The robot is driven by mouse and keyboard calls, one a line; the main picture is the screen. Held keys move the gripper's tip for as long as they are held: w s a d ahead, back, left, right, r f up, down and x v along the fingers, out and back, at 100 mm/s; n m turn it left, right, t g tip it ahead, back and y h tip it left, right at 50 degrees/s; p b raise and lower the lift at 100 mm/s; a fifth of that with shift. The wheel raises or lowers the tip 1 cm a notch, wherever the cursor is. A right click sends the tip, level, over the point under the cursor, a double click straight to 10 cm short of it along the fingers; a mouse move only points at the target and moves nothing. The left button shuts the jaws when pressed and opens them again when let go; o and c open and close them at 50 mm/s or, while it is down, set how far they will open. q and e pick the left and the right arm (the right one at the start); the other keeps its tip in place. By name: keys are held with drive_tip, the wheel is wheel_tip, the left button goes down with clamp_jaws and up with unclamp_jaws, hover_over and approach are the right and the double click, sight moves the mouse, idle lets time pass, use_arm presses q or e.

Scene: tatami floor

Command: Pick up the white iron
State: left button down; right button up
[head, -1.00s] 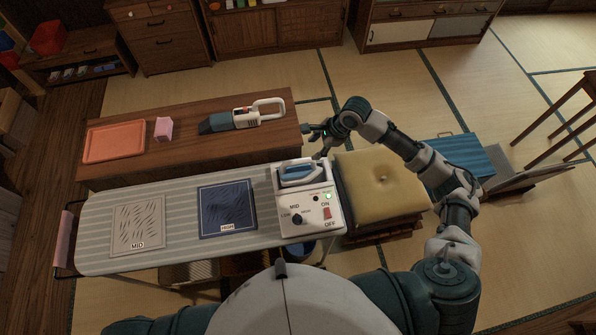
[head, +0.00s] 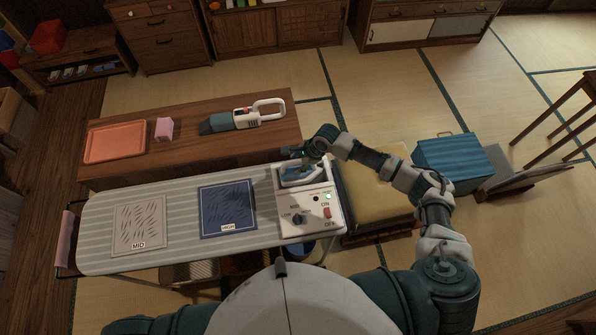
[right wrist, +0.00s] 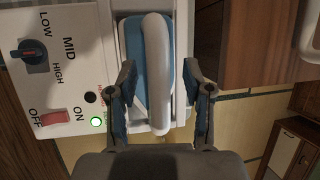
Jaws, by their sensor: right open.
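The white iron (right wrist: 158,70), with a white handle and blue body, rests in its stand at the far end of the white control box (head: 308,205). It also shows in the head view (head: 300,175), partly covered by my right gripper (head: 298,152). In the right wrist view my right gripper (right wrist: 159,75) is open, with one finger on each side of the near part of the iron's handle. I cannot tell whether the fingers touch it. My left gripper is not in view.
The box has a dial (right wrist: 35,55), a red switch (right wrist: 54,117) and a lit green light. It stands on a striped ironing board (head: 170,205) with a grey and a blue cloth. A wooden table (head: 200,150) lies behind, and a yellow cushion (head: 375,205) is at the right.

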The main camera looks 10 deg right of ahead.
clamp_jaws()
drive_tip(key=shift+r, duration=0.2)
drive_tip(key=shift+r, duration=1.75)
drive_tip(key=s+r+b, duration=0.1)
drive_tip(key=s, duration=1.5)
drive_tip(key=shift+r, duration=0.2)
